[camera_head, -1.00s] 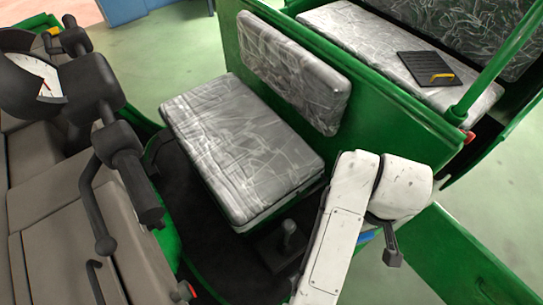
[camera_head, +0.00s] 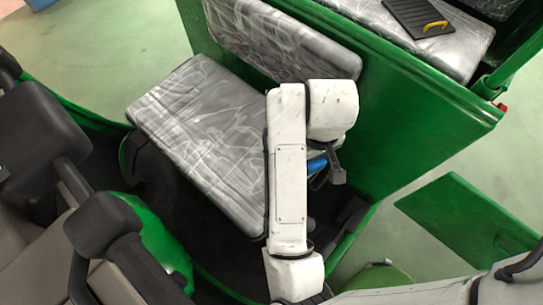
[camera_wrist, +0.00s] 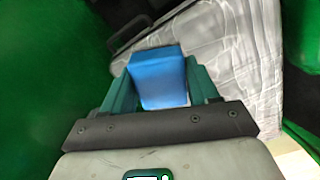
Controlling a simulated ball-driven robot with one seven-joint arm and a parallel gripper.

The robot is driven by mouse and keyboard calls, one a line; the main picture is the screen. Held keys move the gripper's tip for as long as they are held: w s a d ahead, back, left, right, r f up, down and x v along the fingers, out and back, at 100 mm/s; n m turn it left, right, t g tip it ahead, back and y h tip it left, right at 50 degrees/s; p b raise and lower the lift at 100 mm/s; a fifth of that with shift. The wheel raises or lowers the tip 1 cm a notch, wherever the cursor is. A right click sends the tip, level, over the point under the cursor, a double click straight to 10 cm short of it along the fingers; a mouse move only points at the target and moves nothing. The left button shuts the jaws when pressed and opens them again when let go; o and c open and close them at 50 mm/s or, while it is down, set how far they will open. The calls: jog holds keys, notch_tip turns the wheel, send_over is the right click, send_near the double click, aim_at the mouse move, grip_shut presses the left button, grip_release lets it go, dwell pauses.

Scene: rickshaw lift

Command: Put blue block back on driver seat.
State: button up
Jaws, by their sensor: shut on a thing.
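The driver seat (camera_head: 200,130) is a grey, plastic-wrapped cushion in the front of the green rickshaw. It also shows in the wrist view (camera_wrist: 245,60), tilted, behind and to the right of the block. The blue block (camera_wrist: 157,78) is held between the teal fingers of my gripper (camera_wrist: 160,85). In the head view only a bit of the blue block (camera_head: 317,164) shows below my wrist. My gripper there is near the right end of the seat, mostly hidden behind my arm. I cannot tell whether the block touches the seat.
The green partition (camera_head: 400,120) and the wrapped backrest (camera_head: 280,38) stand behind the seat. Handlebars (camera_head: 95,225) are at lower left. An open green door panel (camera_head: 470,220) is at right. A black board with a yellow handle (camera_head: 420,18) lies on the rear seat.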

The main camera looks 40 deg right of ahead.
jog(key=w+a+f+b, duration=0.1)
jog(key=w+f, duration=0.1)
jog(key=w+a+f+b, duration=0.1)
jog(key=w+a+f, duration=0.1)
jog(key=w+a+f+b, duration=0.1)
jog(key=w+f, duration=0.1)
jog(key=f, duration=0.1)
jog(key=shift+w+a, duration=0.3)
jog(key=shift+w, duration=0.1)
jog(key=shift+w+a+f+b, duration=0.15)
jog(key=shift+f+b, duration=0.7)
jog(key=shift+f, duration=0.1)
jog(key=shift+w+a+f+b, duration=0.1)
jog(key=shift+w+f+b, duration=0.05)
jog(key=shift+f+b, duration=0.75)
jog(key=shift+f, duration=0.15)
jog(key=shift+f, duration=0.15)
jog(key=o, duration=1)
notch_tip(320, 180, up, 12)
jog(key=p, duration=1)
jog(key=shift+r, duration=0.25)
